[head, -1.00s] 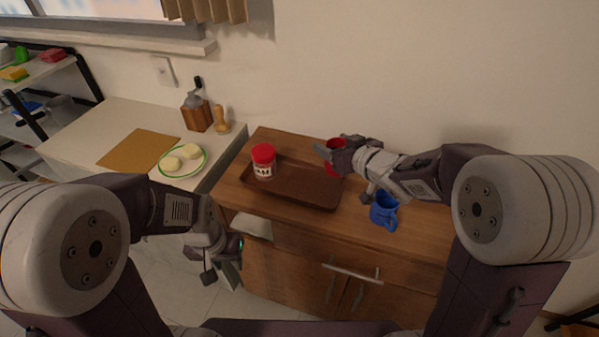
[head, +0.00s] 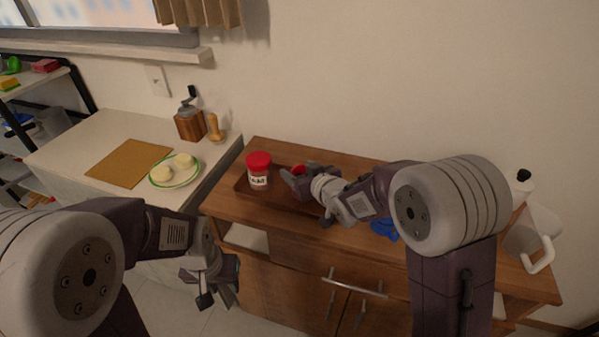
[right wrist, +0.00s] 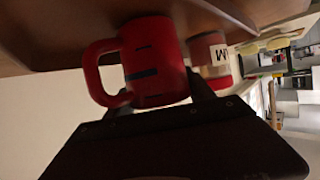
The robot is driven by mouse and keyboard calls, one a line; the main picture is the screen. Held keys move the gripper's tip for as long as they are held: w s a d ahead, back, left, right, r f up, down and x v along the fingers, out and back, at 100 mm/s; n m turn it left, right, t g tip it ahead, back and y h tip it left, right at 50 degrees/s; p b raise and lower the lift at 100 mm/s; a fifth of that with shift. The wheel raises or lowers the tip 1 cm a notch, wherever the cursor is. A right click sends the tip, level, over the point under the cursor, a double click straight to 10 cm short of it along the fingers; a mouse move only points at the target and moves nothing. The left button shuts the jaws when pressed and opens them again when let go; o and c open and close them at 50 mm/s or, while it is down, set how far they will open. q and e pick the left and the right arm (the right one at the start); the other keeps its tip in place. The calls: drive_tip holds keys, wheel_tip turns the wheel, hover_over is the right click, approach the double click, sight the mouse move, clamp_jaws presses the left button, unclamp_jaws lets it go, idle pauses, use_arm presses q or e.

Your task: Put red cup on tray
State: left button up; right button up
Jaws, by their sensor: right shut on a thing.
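The red cup (head: 299,169) is mostly hidden behind my right gripper (head: 296,179) in the head view. In the right wrist view the red cup (right wrist: 155,62) shows its body and handle, between the fingers. My right gripper is shut on it, over the brown tray (head: 277,199), just right of the jar. Whether the cup's base touches the tray I cannot tell. My left gripper (head: 210,284) hangs low in front of the cabinet, away from the cup; its jaws are not clear.
A red-lidded jar (head: 258,170) stands on the tray's left part. A blue mug (head: 384,228) is partly hidden behind my right arm. A white jug (head: 532,235) stands at the right end of the wooden cabinet. A plate (head: 175,171) and board (head: 129,163) lie on the left counter.

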drive_tip(key=shift+r, duration=0.1)
drive_tip(key=o, duration=1.8)
drive_tip(key=shift+f, duration=0.25)
drive_tip(key=shift+r, duration=0.25)
drive_tip(key=v, duration=1.2)
drive_tip(key=shift+f, duration=0.15)
